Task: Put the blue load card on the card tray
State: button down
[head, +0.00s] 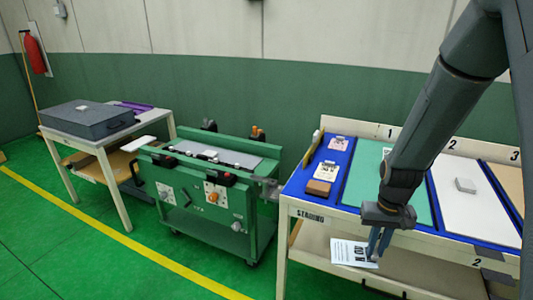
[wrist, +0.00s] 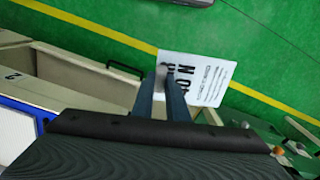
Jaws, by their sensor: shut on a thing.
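My gripper (head: 375,250) is shut on the edge of a pale card (head: 350,253) with large dark lettering. The card is held out in front of the staging table, below its top edge. In the wrist view the fingers (wrist: 162,85) pinch the left part of the card (wrist: 205,80), which looks white with black print; no clear blue shows on it. I cannot tell for sure which thing is the card tray.
The staging table (head: 330,217) has numbered bays, including a green one (head: 366,175) and a white one with a grey block (head: 465,185). A green wheeled cart (head: 211,205) stands left of it. Farther left, a table bears a grey case (head: 88,120). Green floor lies open in front.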

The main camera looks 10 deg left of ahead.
aim_at(139, 142)
jog(key=u, duration=0.5)
jog(key=k, duration=0.6)
jog(key=u, duration=1.1)
jog(key=i, duration=1.05)
jog(key=u, duration=0.8)
jog(key=i, duration=2.85)
jog(key=z, duration=0.95)
jog(key=i, duration=0.85)
jog(key=z, duration=1.45)
jog(key=i, duration=0.6)
jog(key=z, duration=0.35)
